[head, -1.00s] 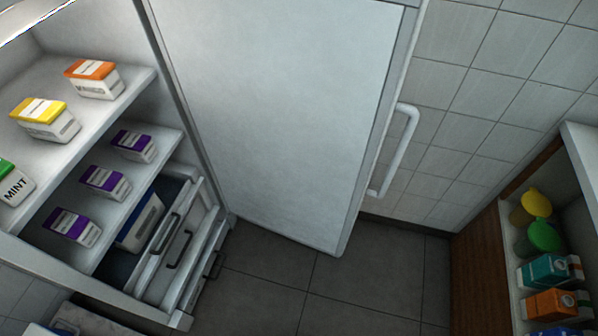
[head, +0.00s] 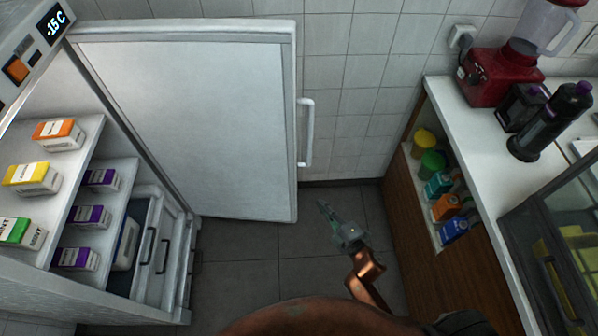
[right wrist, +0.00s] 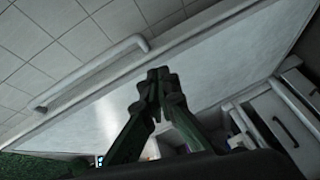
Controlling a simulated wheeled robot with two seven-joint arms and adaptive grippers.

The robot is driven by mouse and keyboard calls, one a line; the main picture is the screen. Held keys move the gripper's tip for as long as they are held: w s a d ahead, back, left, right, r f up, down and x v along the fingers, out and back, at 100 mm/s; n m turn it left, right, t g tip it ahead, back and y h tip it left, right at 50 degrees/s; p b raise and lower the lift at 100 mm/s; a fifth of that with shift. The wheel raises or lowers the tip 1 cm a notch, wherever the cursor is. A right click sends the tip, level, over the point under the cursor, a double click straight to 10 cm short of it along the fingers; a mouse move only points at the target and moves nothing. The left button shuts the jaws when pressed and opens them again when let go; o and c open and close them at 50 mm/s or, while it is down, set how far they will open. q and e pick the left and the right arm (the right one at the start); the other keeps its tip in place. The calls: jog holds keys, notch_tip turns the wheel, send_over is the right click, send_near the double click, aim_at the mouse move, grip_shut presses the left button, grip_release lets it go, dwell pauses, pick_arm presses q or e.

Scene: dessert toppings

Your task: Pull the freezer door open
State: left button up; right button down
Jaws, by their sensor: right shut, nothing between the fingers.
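The freezer door (head: 195,125) stands wide open in the head view, swung out from the freezer on the left, its inner face showing. Its white bar handle (head: 306,132) is on the door's right edge. My right gripper (head: 322,205) is shut and empty, over the floor just right of the door's lower corner and apart from the handle. In the right wrist view the shut fingers (right wrist: 157,75) show in front of the door (right wrist: 200,60), with the handle (right wrist: 95,70) to their upper left and not touching. My left gripper is not in view.
The freezer holds cartons on shelves (head: 90,135) and drawers (head: 150,250) below. At right, a wooden counter (head: 410,210) carries a red blender (head: 490,75) and a dark bottle (head: 550,122). Grey floor (head: 240,270) is free between them.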

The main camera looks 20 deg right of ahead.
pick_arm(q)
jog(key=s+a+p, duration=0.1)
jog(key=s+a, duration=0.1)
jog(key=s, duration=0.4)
pick_arm(e)
jog(key=w+a+r+n+y, duration=0.1)
jog(key=a+r+n+y, duration=0.2)
jog(key=a+r+n, duration=0.1)
jog(key=b, duration=0.2)
send_near(286, 164)
jog(key=w+a, duration=0.1)
jog(key=a, duration=0.2)
jog(key=w, duration=0.3)
jog(key=shift+w+d+f, duration=0.2)
jog(key=shift+d+f, duration=0.05)
jog(key=shift+d, duration=0.05)
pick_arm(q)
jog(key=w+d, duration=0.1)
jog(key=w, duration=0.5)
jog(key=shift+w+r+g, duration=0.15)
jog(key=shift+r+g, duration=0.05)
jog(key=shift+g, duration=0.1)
pick_arm(e)
jog(key=shift+w+d+r, duration=0.15)
jog(key=shift+w+d, duration=0.05)
jog(key=shift+w, duration=0.3)
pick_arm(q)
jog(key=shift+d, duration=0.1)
